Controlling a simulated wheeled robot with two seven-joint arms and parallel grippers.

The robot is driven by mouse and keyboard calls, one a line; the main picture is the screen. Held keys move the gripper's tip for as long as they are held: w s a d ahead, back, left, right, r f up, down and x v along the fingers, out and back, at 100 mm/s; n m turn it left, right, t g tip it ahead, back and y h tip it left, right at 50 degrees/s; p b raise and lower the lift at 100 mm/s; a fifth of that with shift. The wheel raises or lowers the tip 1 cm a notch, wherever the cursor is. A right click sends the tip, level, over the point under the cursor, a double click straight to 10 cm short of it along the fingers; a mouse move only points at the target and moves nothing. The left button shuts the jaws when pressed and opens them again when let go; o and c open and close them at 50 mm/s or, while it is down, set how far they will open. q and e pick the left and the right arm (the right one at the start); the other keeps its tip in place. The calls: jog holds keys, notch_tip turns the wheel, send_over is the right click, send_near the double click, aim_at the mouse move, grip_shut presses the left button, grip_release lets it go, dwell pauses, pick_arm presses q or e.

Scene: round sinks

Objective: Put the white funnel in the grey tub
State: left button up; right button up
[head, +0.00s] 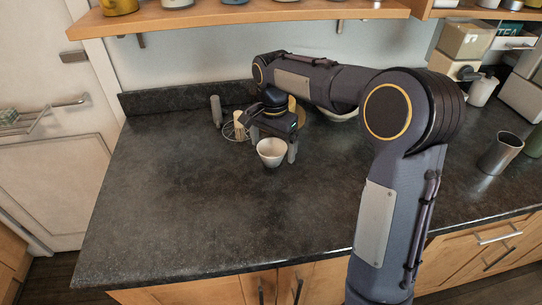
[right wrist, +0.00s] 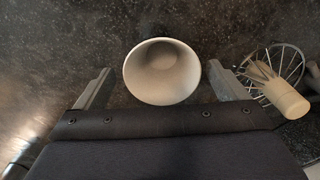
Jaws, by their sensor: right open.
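The white funnel (head: 271,152) stands wide mouth up on the dark counter, near the middle of the head view. My right gripper (head: 270,146) is open, with its fingers down to either side of the funnel. In the right wrist view the funnel (right wrist: 161,85) lies between the open fingers, with a gap on each side. I cannot pick out the grey tub for certain; my right arm covers part of the counter behind. My left gripper is not in view.
A wire whisk (head: 236,128) with a pale handle lies just left of the gripper; a grey cylinder (head: 216,111) stands behind it. A metal cup (head: 500,153) stands at the right. A wooden shelf (head: 240,16) hangs above. The counter's left and front (head: 190,210) are clear.

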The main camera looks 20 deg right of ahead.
aim_at(272, 154)
jog(key=shift+a+f, duration=0.1)
jog(key=shift+f, duration=1.75)
jog(key=c, duration=1)
jog(key=shift+c, duration=0.2)
